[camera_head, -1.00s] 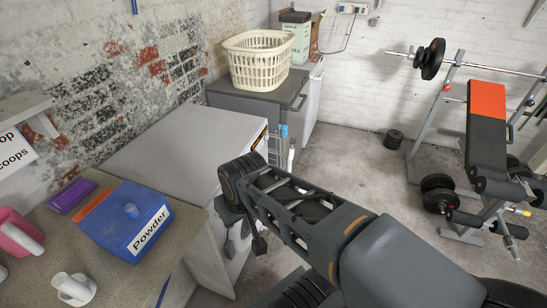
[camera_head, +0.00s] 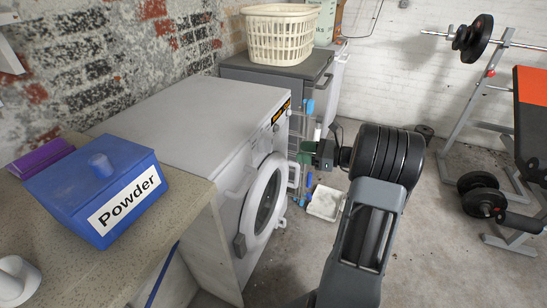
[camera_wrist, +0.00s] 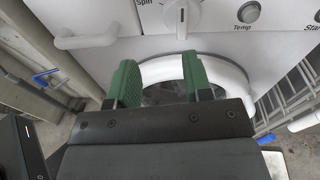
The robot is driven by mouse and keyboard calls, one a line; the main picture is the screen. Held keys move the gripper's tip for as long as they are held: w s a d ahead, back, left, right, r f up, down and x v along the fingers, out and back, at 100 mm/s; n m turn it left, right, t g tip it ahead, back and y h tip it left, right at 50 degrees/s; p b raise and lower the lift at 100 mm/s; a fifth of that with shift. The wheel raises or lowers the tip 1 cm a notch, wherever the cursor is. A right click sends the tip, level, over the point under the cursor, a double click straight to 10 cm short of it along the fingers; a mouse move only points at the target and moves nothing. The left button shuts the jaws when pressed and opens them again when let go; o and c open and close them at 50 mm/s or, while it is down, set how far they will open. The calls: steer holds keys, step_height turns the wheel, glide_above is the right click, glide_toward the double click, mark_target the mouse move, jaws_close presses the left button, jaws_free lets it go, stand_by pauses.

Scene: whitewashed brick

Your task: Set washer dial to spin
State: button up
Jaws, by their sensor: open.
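The washer (camera_head: 185,115) is a white front-loader with a round door (camera_head: 246,215) facing right. In the wrist view its dial (camera_wrist: 180,17) is a pale knob at the top, cut off by the picture edge. The word "Spin" (camera_wrist: 145,3) is printed left of the dial. My gripper (camera_wrist: 160,80) has green fingers, spread apart with nothing between them. In the wrist view the fingertips appear below the dial, over the door ring, and apart from the dial. In the head view my gripper (camera_head: 308,152) is in front of the washer, near its far front corner.
A Temp button (camera_wrist: 248,12) lies right of the dial, and a white handle (camera_wrist: 87,37) juts out at left. A counter (camera_head: 150,235) holds a blue Powder box (camera_head: 97,180). A drying rack (camera_head: 296,175) stands beyond the washer. Weights and a bench (camera_head: 533,125) stand at right.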

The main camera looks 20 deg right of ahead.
mark_target(272, 142)
steer(key=shift+m+t, duration=0.9)
steer(key=b+x, duration=0.1)
steer(key=x, duration=0.3)
steer(key=w+d+f+b+x, duration=0.1)
steer(key=x, duration=0.3)
steer(key=b+x, duration=0.1)
steer(key=x, duration=0.3)
steer(key=shift+w+d+f, duration=0.3)
steer(key=shift+d+f, duration=0.05)
steer(key=shift+f, duration=0.05)
jaws_close()
